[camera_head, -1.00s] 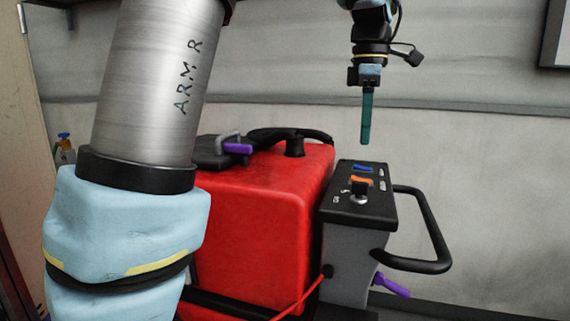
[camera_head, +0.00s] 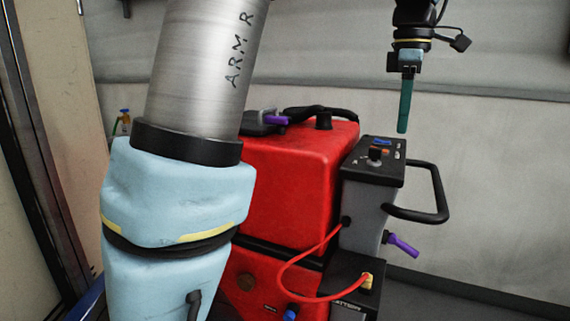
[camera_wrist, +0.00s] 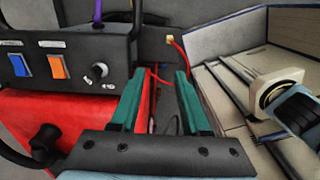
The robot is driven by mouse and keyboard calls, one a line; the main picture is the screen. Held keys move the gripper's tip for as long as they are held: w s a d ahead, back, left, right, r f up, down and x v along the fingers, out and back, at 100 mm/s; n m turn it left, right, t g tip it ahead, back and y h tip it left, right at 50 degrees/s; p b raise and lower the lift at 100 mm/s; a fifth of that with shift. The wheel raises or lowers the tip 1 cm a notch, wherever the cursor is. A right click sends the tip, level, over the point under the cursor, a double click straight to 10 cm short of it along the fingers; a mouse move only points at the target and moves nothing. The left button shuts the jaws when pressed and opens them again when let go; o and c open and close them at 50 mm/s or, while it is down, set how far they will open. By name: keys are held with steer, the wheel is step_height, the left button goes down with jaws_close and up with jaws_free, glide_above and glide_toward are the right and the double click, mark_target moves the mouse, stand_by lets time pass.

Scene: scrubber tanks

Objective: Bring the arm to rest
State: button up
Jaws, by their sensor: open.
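My gripper (camera_head: 405,100) hangs with its teal fingers pointing down, above and slightly right of the scrubber's control panel in the head view. In the wrist view my gripper (camera_wrist: 156,100) shows two teal fingers held apart with nothing between them. The red scrubber (camera_head: 290,190) stands behind my arm, and its left side is hidden by it. The control panel (camera_head: 375,155) carries a blue switch, an orange switch and a knob. These controls also show on the panel in the wrist view (camera_wrist: 75,48).
A black handle loop (camera_head: 440,195) sticks out right of the panel, with a purple lever (camera_head: 402,245) below. A red cable (camera_head: 285,280) runs to a yellow plug (camera_head: 366,281) on the battery box. A dark post (camera_head: 40,150) stands at the left.

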steer(key=w+a+f+m, duration=0.2)
steer(key=a+f+m, duration=0.1)
steer(key=a+f, duration=0.45)
steer(key=w+a+f+m, duration=0.2)
steer(key=a+f+m, duration=0.3)
steer(key=a, duration=0.4)
steer(key=s+a+f+m+t, duration=0.1)
steer(key=s+a+f+m, duration=0.5)
steer(key=a+f, duration=0.5)
steer(key=shift+s+a+f+t, duration=0.2)
steer(key=shift+s+a+t, duration=0.1)
steer(key=shift+s+a, duration=0.8)
steer(key=shift+o, duration=0.3)
